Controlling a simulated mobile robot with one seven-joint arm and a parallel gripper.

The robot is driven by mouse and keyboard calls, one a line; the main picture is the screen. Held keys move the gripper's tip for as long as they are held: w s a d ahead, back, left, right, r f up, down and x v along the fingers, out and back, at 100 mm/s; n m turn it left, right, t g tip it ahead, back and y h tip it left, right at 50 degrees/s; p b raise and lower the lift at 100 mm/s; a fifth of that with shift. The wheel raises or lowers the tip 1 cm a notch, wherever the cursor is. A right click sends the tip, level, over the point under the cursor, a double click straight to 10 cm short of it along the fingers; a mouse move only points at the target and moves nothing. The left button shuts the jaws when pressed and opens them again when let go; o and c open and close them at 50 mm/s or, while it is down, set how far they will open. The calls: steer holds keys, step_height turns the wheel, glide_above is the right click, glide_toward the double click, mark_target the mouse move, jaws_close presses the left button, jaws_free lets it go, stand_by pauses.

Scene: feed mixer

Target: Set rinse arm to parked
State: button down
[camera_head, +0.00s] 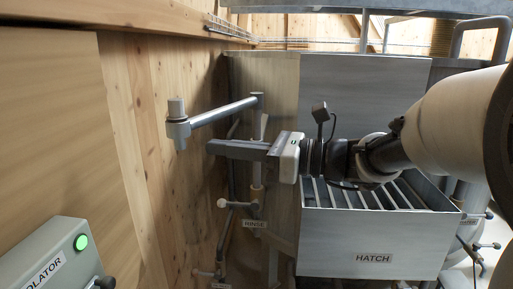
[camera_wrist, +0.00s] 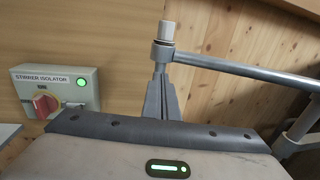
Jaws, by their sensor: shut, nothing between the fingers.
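The rinse arm (camera_head: 222,111) is a grey horizontal tube. It runs from a post at the back to a grey end piece (camera_head: 178,128) with a light cap, out towards the wooden wall on the left. My gripper (camera_head: 212,147) is shut and empty, its fingers pointing left, just below and right of the end piece in the head view. In the wrist view the shut fingers (camera_wrist: 160,85) stand right below the end piece (camera_wrist: 164,48), and the rinse arm (camera_wrist: 240,70) runs off to the right. I cannot tell whether the fingers touch it.
A "RINSE" label (camera_head: 255,224) sits below the post, near pipes and small valve handles. The slatted hatch box (camera_head: 372,244) lies under my arm. The stirrer isolator (camera_head: 55,265), with a lit green lamp, is at the lower left; it also shows in the wrist view (camera_wrist: 58,90).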

mark_target(185, 143)
steer(key=shift+x, duration=2.4)
steer(key=shift+a, duration=0.35)
steer(key=w+p+x, duration=0.1)
steer(key=x, duration=0.7)
steer(key=shift+w+d+r, duration=0.15)
steer(key=shift+w+r, duration=0.15)
steer(key=shift+r, duration=0.1)
